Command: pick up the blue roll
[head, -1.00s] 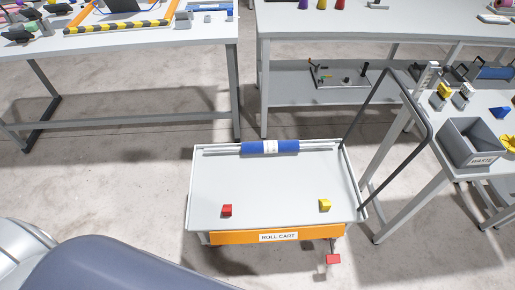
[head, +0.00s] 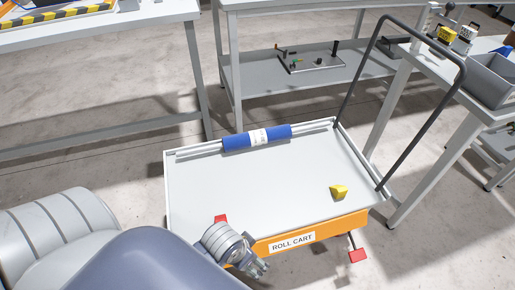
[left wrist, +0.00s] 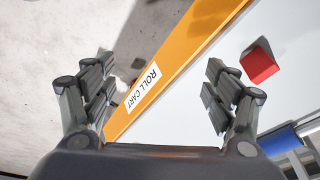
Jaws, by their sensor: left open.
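The blue roll (head: 238,142) has a white band around its middle. It lies at the far edge of the roll cart (head: 200,185), along pale rails. Part of a blue cylinder, likely the same roll, shows at the lower right of the left wrist view (left wrist: 279,139). My left gripper (head: 260,268) is at the cart's near side, by the orange front panel, well apart from the roll. In the left wrist view its fingers (left wrist: 160,72) are spread and empty, with the cart's label behind them. My right gripper is not in view.
A grey bin (head: 490,78) stands on the right table. The cart's middle is clear.

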